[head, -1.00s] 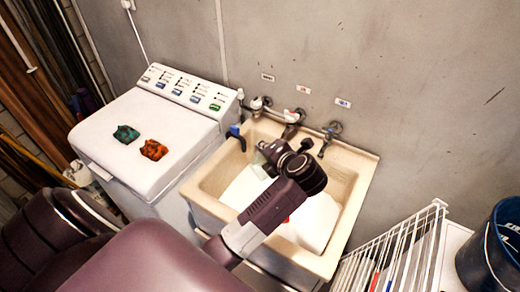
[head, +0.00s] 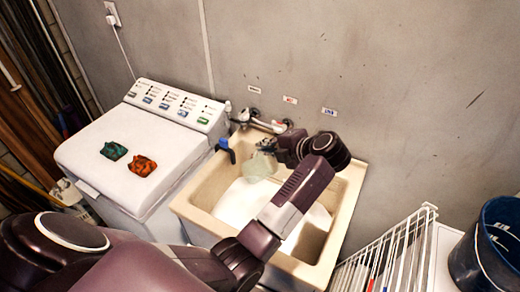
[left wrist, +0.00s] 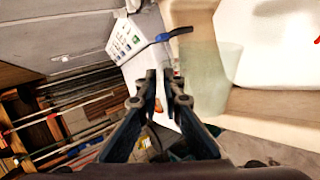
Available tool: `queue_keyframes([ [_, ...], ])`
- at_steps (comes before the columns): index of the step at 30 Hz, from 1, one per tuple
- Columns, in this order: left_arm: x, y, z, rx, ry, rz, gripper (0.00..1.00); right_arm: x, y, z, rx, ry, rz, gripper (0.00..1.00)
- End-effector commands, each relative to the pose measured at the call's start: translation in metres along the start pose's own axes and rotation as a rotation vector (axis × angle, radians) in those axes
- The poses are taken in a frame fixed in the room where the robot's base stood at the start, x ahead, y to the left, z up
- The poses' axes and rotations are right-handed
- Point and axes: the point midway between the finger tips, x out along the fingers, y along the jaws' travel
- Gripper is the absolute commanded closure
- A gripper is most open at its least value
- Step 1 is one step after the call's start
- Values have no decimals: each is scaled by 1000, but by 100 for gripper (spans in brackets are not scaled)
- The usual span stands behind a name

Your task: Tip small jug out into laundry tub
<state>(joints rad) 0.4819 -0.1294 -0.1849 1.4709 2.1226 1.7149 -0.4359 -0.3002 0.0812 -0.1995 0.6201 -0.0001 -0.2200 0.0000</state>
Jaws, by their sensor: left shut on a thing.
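The laundry tub (head: 193,205) is a cream basin against the wall. The small jug (head: 258,166) is pale green and see-through, over the tub's back left part in the head view. It also shows just right of my fingers in the left wrist view (left wrist: 212,82). My left gripper (head: 268,147) reaches over the tub from the front. Its fingers (left wrist: 165,78) are shut on the jug at its side; the exact grip point is hard to see. I cannot tell the jug's exact tilt or whether it holds anything. My right gripper is not in view.
A large white object (head: 240,205) lies in the tub. Taps (head: 265,123) line the wall behind, and a blue-handled item (head: 225,150) sits on the left rim. A white washer (head: 125,185) stands left; a wire rack (head: 385,250) and dark blue bucket (head: 490,245) stand right.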

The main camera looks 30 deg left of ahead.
Motion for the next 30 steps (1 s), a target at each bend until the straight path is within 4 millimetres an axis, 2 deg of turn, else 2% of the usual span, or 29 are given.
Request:
queue_keyframes([
  [12, -1, 1, 24, 143, 95, 2, 100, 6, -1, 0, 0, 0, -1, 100],
  [30, -2, 2, 28, 178, 119, 4, 100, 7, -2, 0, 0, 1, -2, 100],
])
